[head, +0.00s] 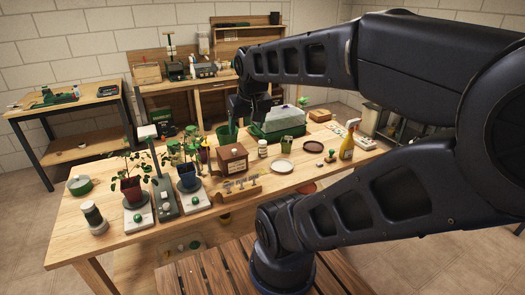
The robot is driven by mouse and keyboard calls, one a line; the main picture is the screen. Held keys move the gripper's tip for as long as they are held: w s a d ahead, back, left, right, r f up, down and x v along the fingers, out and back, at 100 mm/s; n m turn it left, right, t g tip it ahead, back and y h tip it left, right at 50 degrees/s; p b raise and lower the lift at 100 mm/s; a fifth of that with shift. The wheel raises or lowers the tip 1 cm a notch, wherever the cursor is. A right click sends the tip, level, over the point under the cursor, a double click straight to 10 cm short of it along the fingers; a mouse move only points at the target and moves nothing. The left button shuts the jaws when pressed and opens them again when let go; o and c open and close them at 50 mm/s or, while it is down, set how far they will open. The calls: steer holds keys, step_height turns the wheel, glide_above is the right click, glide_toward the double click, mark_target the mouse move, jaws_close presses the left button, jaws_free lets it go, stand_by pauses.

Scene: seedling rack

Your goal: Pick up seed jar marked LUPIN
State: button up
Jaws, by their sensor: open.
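A small white jar with a dark lid (262,148) stands near the table's middle. Their labels are too small to read, so I cannot tell which, if either, is marked LUPIN. My gripper (238,122) is over the back middle of the table, near a green pot. It points down, open, with nothing visible in it. It is apart from both jars; its fingertips are hard to make out.
Potted plants on scales (138,218), a brown wooden box (232,160) and a small wooden rack (236,187) crowd the left and middle.

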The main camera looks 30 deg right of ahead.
steer(key=w+d+f+m+g+h, duration=0.1)
steer(key=w+d+m+h, duration=0.1)
steer(key=w+d, duration=0.3)
steer(key=w+d+f+m+h, duration=0.2)
steer(key=w+d+m, duration=0.1)
steer(key=w, duration=0.5)
steer(key=m+h, duration=0.1)
steer(key=m, duration=0.5)
glide_above(262, 142)
steer(key=s+a, duration=0.3)
steer(key=a, duration=0.1)
step_height(262, 142, down, 23)
steer(key=x, duration=0.5)
steer(key=shift+s+f, duration=0.1)
steer(key=shift+f, duration=0.1)
steer(key=shift+w+x, duration=0.15)
steer(key=shift+x, duration=1.35)
steer(key=shift+w+x, duration=0.1)
steer(key=shift+x, duration=1.4)
steer(key=shift+d+r, duration=0.1)
steer(key=shift+r, duration=0.1)
steer(key=c, duration=1.1)
